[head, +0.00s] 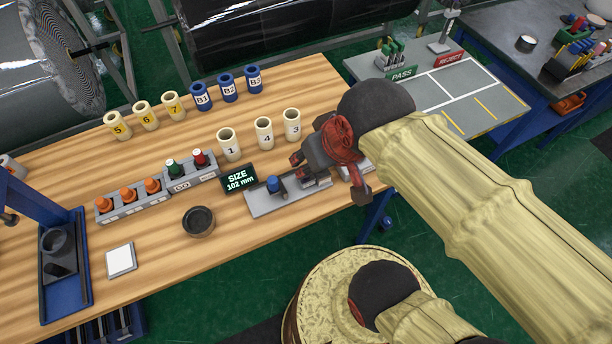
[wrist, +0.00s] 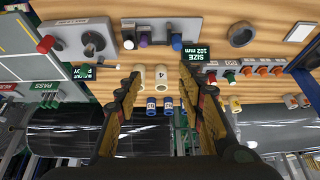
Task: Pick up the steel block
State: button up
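A grey metal fixture (head: 262,204) with a blue knob lies on the wooden table beside the size display (head: 239,179), which reads 102 mm. In the wrist view the grey fixture (wrist: 158,24) carries blue, purple and white knobs. A second grey piece with a round dial (wrist: 95,42) and a red knob stands beside it. I cannot tell which grey piece is the steel block. My gripper (head: 298,171) is above the fixture's right part and hides some of it. In the wrist view my gripper (wrist: 161,85) has its fingers wide apart, with nothing held between them.
Numbered cream tubes (head: 229,146) and blue tubes (head: 227,89) stand behind the fixture. A rack of orange-capped pieces (head: 133,203), a dark round dish (head: 198,221) and a blue tray (head: 65,280) are to the left. A grey pass/reject table (head: 445,90) stands at the right.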

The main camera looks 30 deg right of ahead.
jog(key=w+d+f+m+g, duration=0.1)
jog(key=w+f+m+g, duration=0.1)
jog(key=w+f+m, duration=0.2)
jog(key=w+d+f+m+g, duration=0.1)
jog(key=w+d+f+m, duration=0.1)
jog(key=w+f+m, duration=0.3)
jog(key=w+d+f+m+g+p, duration=0.1)
jog(key=w+f+m, duration=0.3)
jog(key=f, duration=0.6)
jog(key=shift+w+d+f+m+g, duration=0.3)
jog(key=shift+d+g, duration=0.15)
jog(key=shift+g, duration=0.35)
jog(key=shift+w+r+m, duration=0.1)
jog(key=shift+m, duration=1.1)
jog(key=f+b, duration=0.1)
jog(key=f, duration=0.3)
jog(key=f+b, duration=0.1)
jog(key=f, duration=0.2)
jog(key=shift+d+f, duration=0.2)
jog(key=shift+f, duration=0.2)
jog(key=c, duration=0.3)
grip_shut()
